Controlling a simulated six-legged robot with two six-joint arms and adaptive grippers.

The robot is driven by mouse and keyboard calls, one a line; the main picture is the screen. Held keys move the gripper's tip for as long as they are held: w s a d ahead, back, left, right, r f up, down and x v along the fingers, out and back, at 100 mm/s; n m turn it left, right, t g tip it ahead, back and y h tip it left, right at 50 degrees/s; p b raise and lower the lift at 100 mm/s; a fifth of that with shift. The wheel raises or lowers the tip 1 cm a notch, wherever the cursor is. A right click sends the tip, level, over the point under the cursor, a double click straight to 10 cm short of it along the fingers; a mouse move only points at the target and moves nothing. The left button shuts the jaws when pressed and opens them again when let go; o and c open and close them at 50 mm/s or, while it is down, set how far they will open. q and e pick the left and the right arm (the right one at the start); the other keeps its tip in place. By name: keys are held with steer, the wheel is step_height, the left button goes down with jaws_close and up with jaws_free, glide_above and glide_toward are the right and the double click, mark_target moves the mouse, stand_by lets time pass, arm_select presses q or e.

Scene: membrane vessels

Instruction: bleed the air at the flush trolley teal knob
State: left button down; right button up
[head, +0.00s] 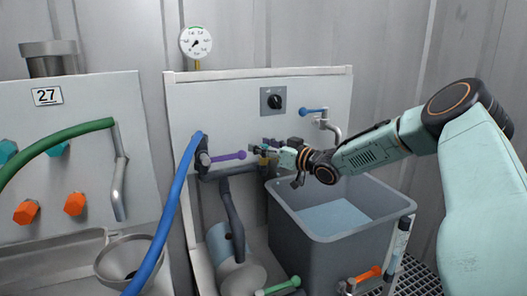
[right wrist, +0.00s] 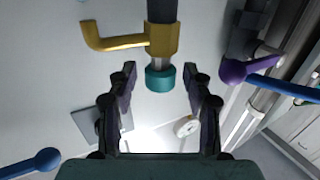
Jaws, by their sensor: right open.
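The teal knob (right wrist: 160,79) sits on the end of a brass fitting (right wrist: 162,40) with a bent yellow spout (right wrist: 112,41) in the right wrist view. My right gripper (right wrist: 160,73) is open, with one finger on each side of the knob in that view. Gaps show between the knob and both fingers; the exact depth is hard to tell. In the head view my right gripper (head: 270,148) reaches in from the right to the pipework on the trolley panel (head: 225,105), where the knob is small and hard to make out. My left gripper is not in view.
A purple lever (head: 228,156) is left of the gripper, and a blue lever (head: 313,111) is above right. A grey tank (head: 325,255) with water stands below. A blue hose (head: 177,210) crosses at left. A gauge (head: 196,43) tops the panel.

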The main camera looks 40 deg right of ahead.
steer(key=shift+r, duration=0.1)
jaws_close()
stand_by(0.5)
